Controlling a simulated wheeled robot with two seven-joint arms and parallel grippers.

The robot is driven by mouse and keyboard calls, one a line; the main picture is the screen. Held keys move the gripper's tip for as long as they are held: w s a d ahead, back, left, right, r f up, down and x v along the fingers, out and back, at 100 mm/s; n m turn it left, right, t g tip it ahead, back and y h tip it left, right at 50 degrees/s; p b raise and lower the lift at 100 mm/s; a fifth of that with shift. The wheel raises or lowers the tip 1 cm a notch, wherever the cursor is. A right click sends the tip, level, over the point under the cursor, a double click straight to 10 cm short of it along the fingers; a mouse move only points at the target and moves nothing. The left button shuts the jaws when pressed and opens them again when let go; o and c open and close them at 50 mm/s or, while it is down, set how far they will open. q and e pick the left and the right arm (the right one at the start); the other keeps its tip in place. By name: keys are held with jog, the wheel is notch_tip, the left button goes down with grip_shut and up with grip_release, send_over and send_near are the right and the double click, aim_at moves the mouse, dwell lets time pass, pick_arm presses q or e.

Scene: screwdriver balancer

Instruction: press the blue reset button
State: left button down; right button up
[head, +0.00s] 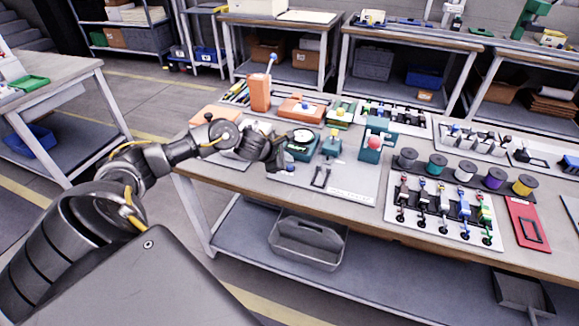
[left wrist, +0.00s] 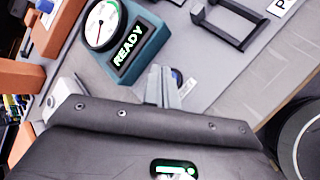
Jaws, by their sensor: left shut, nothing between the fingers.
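A small blue button (left wrist: 178,77) shows in the left wrist view, partly hidden behind the fingers of my left gripper (left wrist: 163,86). The fingers are shut and empty, with their tips right beside or over the button; I cannot tell whether they touch it. In the head view the left gripper (head: 279,160) is low over the near left part of the grey board (head: 352,187). A teal gauge box (head: 302,146) stands just beyond the gripper. In the left wrist view this gauge box (left wrist: 143,52) has a white dial and a lit display reading READY. My right gripper is not in view.
A dark rectangular frame (head: 321,178) lies right of the gripper. A teal box with a red knob (head: 373,142) stands further right, and an orange block (head: 260,92) behind. Several spools and a tool rack fill the bench's right side. A grey tote (head: 308,240) sits on the lower shelf.

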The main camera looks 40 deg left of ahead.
pick_arm(q)
jog(key=shift+r+p, duration=1.35)
jog(key=shift+r, duration=1.05)
